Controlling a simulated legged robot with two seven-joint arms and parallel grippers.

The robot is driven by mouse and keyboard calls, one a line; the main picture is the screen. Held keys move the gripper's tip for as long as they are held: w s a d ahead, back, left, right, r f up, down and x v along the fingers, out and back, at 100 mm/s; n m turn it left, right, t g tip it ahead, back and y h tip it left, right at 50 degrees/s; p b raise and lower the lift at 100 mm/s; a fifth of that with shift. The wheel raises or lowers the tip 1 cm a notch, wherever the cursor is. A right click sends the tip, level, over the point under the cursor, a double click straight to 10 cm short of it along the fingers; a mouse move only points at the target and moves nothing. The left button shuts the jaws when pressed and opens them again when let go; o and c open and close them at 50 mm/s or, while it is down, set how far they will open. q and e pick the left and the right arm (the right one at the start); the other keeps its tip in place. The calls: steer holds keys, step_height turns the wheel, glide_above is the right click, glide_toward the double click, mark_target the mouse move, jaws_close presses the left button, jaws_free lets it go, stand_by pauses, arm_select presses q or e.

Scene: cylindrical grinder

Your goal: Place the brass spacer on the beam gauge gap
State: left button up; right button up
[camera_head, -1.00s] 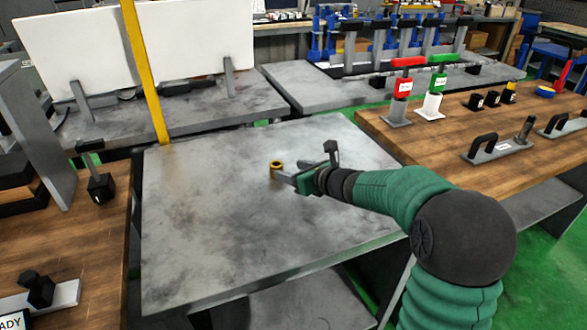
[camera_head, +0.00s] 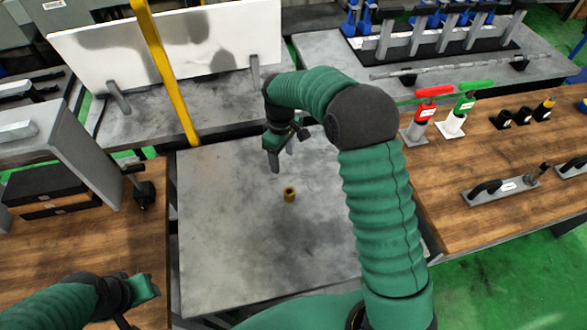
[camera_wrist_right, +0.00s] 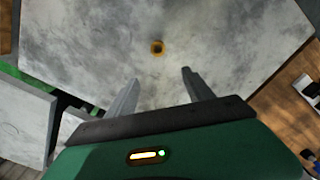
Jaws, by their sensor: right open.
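The brass spacer (camera_head: 289,194), a small ring-like cylinder with a dark bore, stands on the grey metal table (camera_head: 215,245). It also shows in the right wrist view (camera_wrist_right: 157,47), beyond the fingertips. My right gripper (camera_head: 275,168) is open and empty, pointing down above the table, behind and slightly left of the spacer, apart from it. Its two spread fingers show in the wrist view (camera_wrist_right: 158,76). My left gripper (camera_head: 150,287) is at the lower left over the wooden bench; its fingers are not clear. I cannot tell which thing is the beam gauge.
A yellow post (camera_head: 170,80) rises at the table's back left. A wooden bench at the right holds red-topped (camera_head: 424,110) and green-topped (camera_head: 460,108) tools and a handled plate (camera_head: 505,186). A black post (camera_head: 144,193) stands on the left bench. Much of the grey table is bare.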

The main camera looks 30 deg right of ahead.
step_height(320, 180, down, 7)
steer(key=s+p, duration=0.1)
glide_above(289, 189)
steer(key=a, duration=0.1)
step_height(289, 189, down, 5)
steer(key=shift+a+r+p, duration=0.1)
steer(key=shift+r+p, duration=0.05)
steer(key=shift+p, duration=0.3)
steer(key=shift+s+d+f+p, duration=0.25)
steer(key=shift+d+f+p, duration=0.05)
steer(key=shift+f+p, duration=0.25)
steer(key=shift+s+d+f+p, duration=0.25)
steer(key=shift+f+p, duration=0.15)
steer(key=shift+f, duration=0.15)
step_height(289, 189, down, 2)
steer(key=shift+s+a+f, duration=0.1)
steer(key=shift+a+f, duration=0.05)
steer(key=shift+f, duration=0.05)
steer(key=shift+a+f, duration=0.15)
steer(key=shift+f, duration=0.05)
steer(key=c, duration=0.3)
steer(key=shift+d, duration=0.2)
steer(key=c, duration=1)
arm_select(q)
steer(key=v, duration=0.4)
steer(key=shift+w+a+r, duration=0.15)
steer(key=shift+a, duration=0.2)
arm_select(e)
jaws_close()
steer(key=shift+a, duration=0.1)
